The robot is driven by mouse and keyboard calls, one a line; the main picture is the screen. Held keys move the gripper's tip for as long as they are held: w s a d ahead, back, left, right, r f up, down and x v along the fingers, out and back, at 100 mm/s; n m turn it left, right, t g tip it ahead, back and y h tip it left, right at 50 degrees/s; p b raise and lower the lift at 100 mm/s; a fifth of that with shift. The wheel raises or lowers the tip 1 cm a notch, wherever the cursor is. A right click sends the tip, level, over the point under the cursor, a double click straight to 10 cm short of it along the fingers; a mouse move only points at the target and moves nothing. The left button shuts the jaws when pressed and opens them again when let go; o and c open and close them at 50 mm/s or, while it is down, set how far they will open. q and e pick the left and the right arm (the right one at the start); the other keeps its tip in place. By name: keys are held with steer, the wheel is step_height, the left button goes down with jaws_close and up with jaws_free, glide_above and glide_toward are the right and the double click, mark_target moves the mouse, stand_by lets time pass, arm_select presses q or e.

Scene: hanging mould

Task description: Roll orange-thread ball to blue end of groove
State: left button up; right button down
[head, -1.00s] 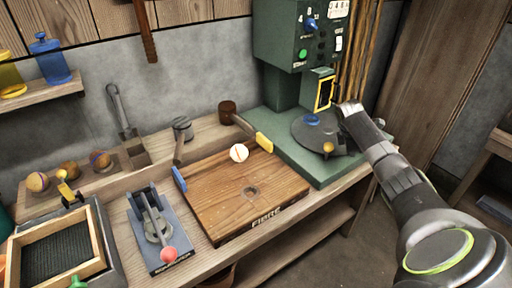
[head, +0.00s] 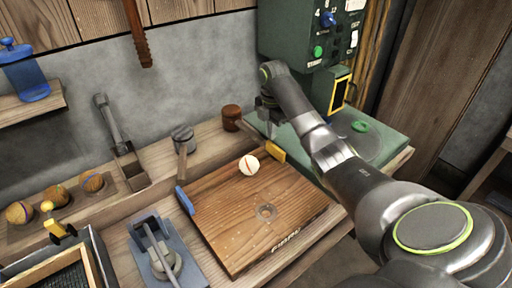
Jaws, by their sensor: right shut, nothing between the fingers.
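A pale ball with an orange-red line (head: 249,165) rests at the back edge of a wooden board (head: 245,215), near the yellow end piece (head: 271,151). The blue end piece (head: 185,200) is at the board's left corner. The groove itself is hard to make out between them. My right gripper (head: 268,124) is shut and empty, raised behind the yellow end piece and apart from the ball. My left gripper is not in view.
A green machine (head: 300,45) with a round disc (head: 365,145) stands at the right, partly behind my right arm. A blue-based lever device (head: 165,255) is at front left. A brown mallet head (head: 231,118) stands behind.

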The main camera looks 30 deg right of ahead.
mark_target(249, 165)
step_height(249, 165, down, 9)
steer(key=shift+s+d+f, duration=0.1)
steer(key=shift+d, duration=0.05)
steer(key=a, duration=0.1)
steer(key=a+p, duration=0.1)
steer(key=a, duration=0.1)
steer(key=shift+s+f, duration=0.15)
steer(key=shift+a, duration=0.5)
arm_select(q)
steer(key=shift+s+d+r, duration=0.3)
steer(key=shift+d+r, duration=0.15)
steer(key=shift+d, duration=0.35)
arm_select(e)
steer(key=shift+f, duration=0.1)
